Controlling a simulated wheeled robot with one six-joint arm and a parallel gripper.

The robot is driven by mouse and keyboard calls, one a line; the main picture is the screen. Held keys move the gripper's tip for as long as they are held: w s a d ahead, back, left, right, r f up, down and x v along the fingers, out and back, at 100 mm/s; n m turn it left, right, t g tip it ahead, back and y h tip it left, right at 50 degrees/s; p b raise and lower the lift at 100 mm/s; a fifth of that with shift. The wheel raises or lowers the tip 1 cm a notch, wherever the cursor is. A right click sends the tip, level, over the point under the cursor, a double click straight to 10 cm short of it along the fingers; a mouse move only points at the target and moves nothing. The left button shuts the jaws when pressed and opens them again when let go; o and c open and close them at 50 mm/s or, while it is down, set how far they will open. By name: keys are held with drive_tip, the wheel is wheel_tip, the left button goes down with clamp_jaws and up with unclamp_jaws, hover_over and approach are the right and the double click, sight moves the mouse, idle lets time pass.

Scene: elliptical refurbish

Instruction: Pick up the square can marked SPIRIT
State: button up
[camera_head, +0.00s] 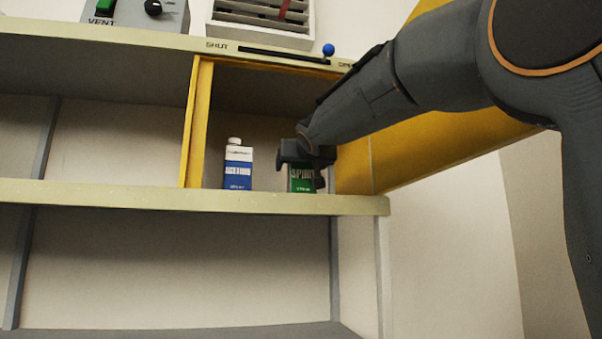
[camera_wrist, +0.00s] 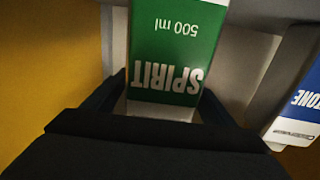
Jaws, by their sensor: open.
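The square can marked SPIRIT (camera_head: 302,178), green with a white top part, stands on the shelf in the yellow-framed compartment. My gripper (camera_head: 306,160) is in front of it and hides its upper part in the head view. In the wrist view the SPIRIT can (camera_wrist: 176,50) appears upside down, with "500 ml" on its label. It lies between the two dark fingers of my open gripper, one on each side. I cannot tell whether either finger touches it.
A blue and white can (camera_head: 238,168) stands to the left on the same shelf (camera_head: 130,195); its label also shows at the right in the wrist view (camera_wrist: 300,105). A yellow panel (camera_head: 440,150) is on the right. A vent control box (camera_head: 140,14) sits above.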

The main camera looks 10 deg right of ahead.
drive_tip(key=shift+c, duration=0.4)
drive_tip(key=c, duration=1.4)
drive_tip(key=shift+r, duration=0.1)
drive_tip(key=shift+c, duration=0.3)
drive_tip(key=shift+r, duration=0.1)
